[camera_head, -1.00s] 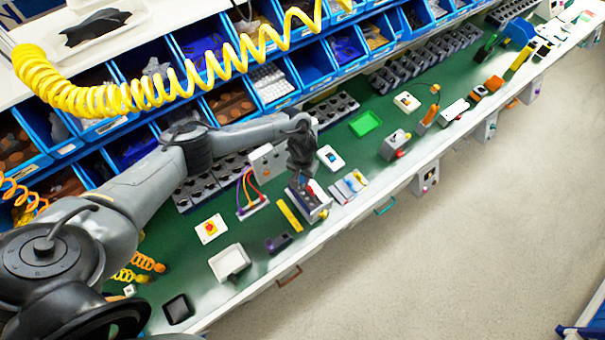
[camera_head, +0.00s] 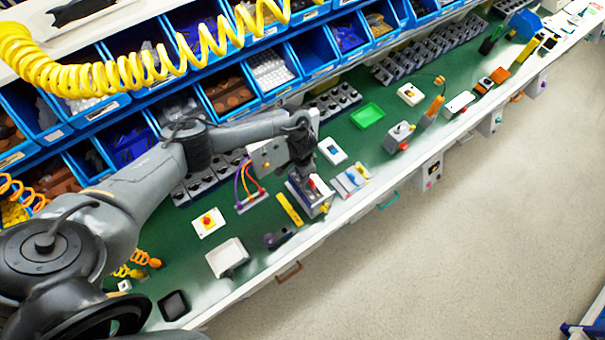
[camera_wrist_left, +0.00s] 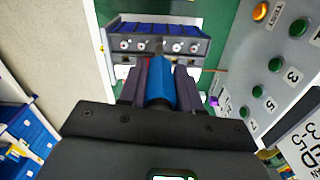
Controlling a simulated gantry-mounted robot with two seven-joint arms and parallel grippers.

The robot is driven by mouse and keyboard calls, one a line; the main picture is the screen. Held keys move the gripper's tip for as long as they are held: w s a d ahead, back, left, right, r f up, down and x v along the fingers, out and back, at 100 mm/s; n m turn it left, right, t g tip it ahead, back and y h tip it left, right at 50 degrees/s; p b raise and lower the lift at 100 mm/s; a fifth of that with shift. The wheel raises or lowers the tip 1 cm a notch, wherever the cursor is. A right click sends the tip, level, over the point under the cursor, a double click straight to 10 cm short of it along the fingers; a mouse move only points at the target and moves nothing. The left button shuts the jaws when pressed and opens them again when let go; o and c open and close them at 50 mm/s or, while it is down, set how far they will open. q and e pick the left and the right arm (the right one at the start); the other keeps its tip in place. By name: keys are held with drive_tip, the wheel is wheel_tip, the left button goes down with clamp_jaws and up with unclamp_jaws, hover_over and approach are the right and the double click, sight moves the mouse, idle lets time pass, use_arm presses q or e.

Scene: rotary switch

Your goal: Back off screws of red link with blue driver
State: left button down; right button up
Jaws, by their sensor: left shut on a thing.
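My left gripper (camera_head: 305,167) hangs over a grey terminal unit (camera_head: 300,191) near the bench's front edge. In the left wrist view its two dark fingers (camera_wrist_left: 160,88) are shut on the blue driver (camera_wrist_left: 161,90), whose blue handle shows between them. The driver's tip is hidden. Beyond the handle is a grey block (camera_wrist_left: 157,45) with a row of blue parts and several round screw heads. Whether the driver touches a screw is hidden. My right gripper is not in view.
A grey panel with coloured cables (camera_head: 268,155) stands just left of the gripper. A panel with green buttons (camera_wrist_left: 280,65) is close on the right in the wrist view. Blue bins line the back.

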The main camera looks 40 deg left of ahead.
use_arm(q)
drive_tip(key=m+b, duration=0.1)
drive_tip(key=m, duration=0.1)
drive_tip(key=m+b, duration=0.1)
drive_tip(key=m, duration=0.2)
drive_tip(key=shift+w+a+f, duration=0.1)
drive_tip(key=shift+a+f, duration=0.05)
drive_tip(key=m+b, duration=0.1)
drive_tip(key=m, duration=0.3)
drive_tip(key=shift+w+m+b, duration=0.1)
drive_tip(key=shift+m+b, duration=0.55)
drive_tip(key=shift+m, duration=0.15)
drive_tip(key=m+b, duration=0.1)
drive_tip(key=m, duration=0.2)
drive_tip(key=shift+w+b, duration=0.1)
drive_tip(key=shift+b, duration=0.3)
drive_tip(key=m+b, duration=0.1)
drive_tip(key=m, duration=0.2)
drive_tip(key=m+b, duration=0.2)
drive_tip(key=m, duration=0.1)
drive_tip(key=m+b, duration=0.2)
drive_tip(key=m, duration=0.1)
drive_tip(key=shift+w+f, duration=0.1)
drive_tip(key=shift+w, duration=0.1)
drive_tip(key=shift+r+m+b, duration=0.2)
drive_tip(key=shift+m+b, duration=0.25)
drive_tip(key=shift+m, duration=0.65)
drive_tip(key=shift+r, duration=0.1)
